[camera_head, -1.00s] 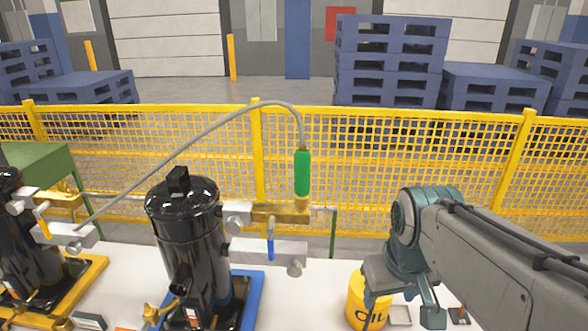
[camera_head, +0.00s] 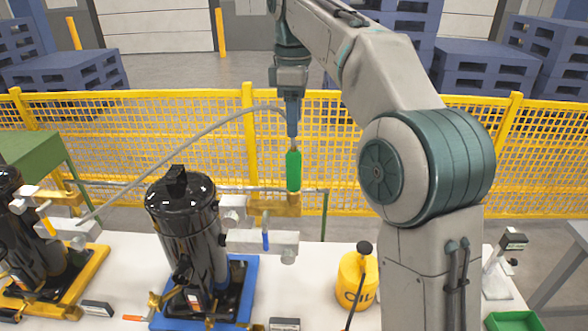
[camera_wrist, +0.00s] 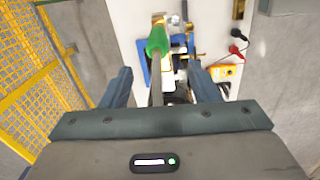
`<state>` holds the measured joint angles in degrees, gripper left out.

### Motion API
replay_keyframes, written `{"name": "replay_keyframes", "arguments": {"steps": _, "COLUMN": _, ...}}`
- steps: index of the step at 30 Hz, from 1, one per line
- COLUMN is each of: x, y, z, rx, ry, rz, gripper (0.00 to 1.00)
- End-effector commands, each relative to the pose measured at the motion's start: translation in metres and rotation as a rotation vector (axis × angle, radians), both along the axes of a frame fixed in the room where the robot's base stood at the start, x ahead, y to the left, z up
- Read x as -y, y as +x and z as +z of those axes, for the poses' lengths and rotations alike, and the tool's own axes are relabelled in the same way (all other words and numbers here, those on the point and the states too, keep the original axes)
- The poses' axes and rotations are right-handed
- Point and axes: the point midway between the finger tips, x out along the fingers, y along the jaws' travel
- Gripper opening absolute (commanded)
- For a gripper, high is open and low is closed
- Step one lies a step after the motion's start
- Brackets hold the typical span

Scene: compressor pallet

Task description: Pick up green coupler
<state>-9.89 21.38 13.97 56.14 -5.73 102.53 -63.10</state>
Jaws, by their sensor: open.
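The green coupler (camera_head: 293,171) stands upright on a brass fitting (camera_head: 274,205) beside the black compressor (camera_head: 188,232). A grey hose (camera_head: 205,130) runs from its top toward the left. My gripper (camera_head: 292,128) points down just above the coupler, with the hose end at its fingertips. In the wrist view the coupler (camera_wrist: 157,40) lies ahead, between the lines of the two dark fingers and nearer the left one. The fingers are apart and nothing is clamped between them. In the head view I cannot tell the gap between the fingers.
A yellow oil can (camera_head: 357,281) stands on the white table (camera_head: 310,262) at the right. A second black compressor on a yellow base (camera_head: 85,280) stands at the left. A yellow mesh fence (camera_head: 400,105) runs behind the table. A green tray (camera_head: 513,321) is at the lower right.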

Motion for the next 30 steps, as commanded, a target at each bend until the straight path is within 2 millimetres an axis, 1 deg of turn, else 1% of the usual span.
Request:
{"name": "replay_keyframes", "arguments": {"steps": 2, "x": -0.004, "y": 0.004, "z": 0.005, "rx": -0.007, "ry": 0.003, "rz": 0.034, "gripper": 0.56}}
{"name": "replay_keyframes", "arguments": {"steps": 5, "x": -0.005, "y": 0.006, "z": 0.003, "rx": -0.013, "ry": 0.005, "rz": 0.056, "gripper": 0.56}}
{"name": "replay_keyframes", "arguments": {"steps": 8, "x": -0.005, "y": 0.006, "z": -0.008, "rx": -0.015, "ry": 0.004, "rz": 0.061, "gripper": 0.56}}
{"name": "replay_keyframes", "arguments": {"steps": 15, "x": -0.005, "y": 0.006, "z": -0.046, "rx": -0.015, "ry": 0.004, "rz": 0.059, "gripper": 0.56}}
{"name": "replay_keyframes", "arguments": {"steps": 21, "x": -0.005, "y": 0.006, "z": -0.072, "rx": -0.014, "ry": 0.005, "rz": 0.058, "gripper": 0.56}}
{"name": "replay_keyframes", "arguments": {"steps": 28, "x": -0.004, "y": 0.006, "z": -0.083, "rx": -0.012, "ry": 0.005, "rz": 0.057, "gripper": 0.56}}
{"name": "replay_keyframes", "arguments": {"steps": 30, "x": -0.004, "y": 0.006, "z": -0.089, "rx": -0.014, "ry": 0.005, "rz": 0.057, "gripper": 0.56}}
